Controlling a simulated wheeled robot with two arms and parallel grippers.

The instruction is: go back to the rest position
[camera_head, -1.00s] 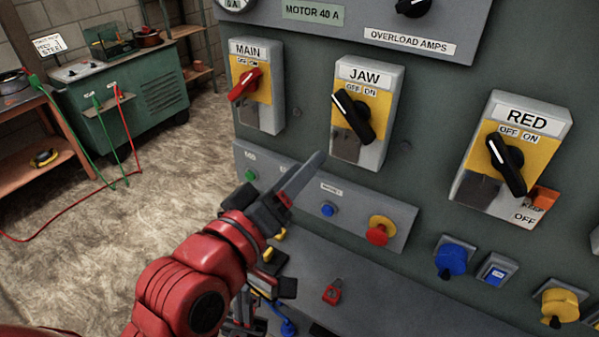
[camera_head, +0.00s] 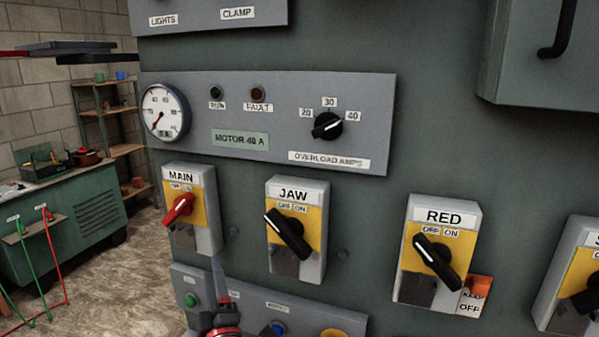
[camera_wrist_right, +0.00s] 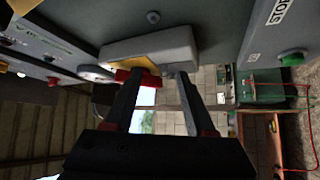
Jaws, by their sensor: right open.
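My right gripper (camera_head: 218,278) shows at the bottom of the head view, below the MAIN switch box (camera_head: 203,226), with a finger pointing up. In the right wrist view its two fingers (camera_wrist_right: 157,88) are apart, with nothing held between them. The red MAIN handle (camera_head: 179,209) also shows in the wrist view (camera_wrist_right: 137,76), near one finger; I cannot tell if they touch. A dark flat shape with red at the left edge of the head view looks like my left gripper (camera_head: 85,52); its jaws are seen edge-on.
The JAW switch (camera_head: 314,236) and RED switch (camera_head: 463,235) stand out from the green panel. An orange KEEP OFF tag (camera_head: 476,289) is by RED. A button panel (camera_head: 180,283) is below MAIN. A green workbench (camera_head: 75,235) stands at left, with open floor before it.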

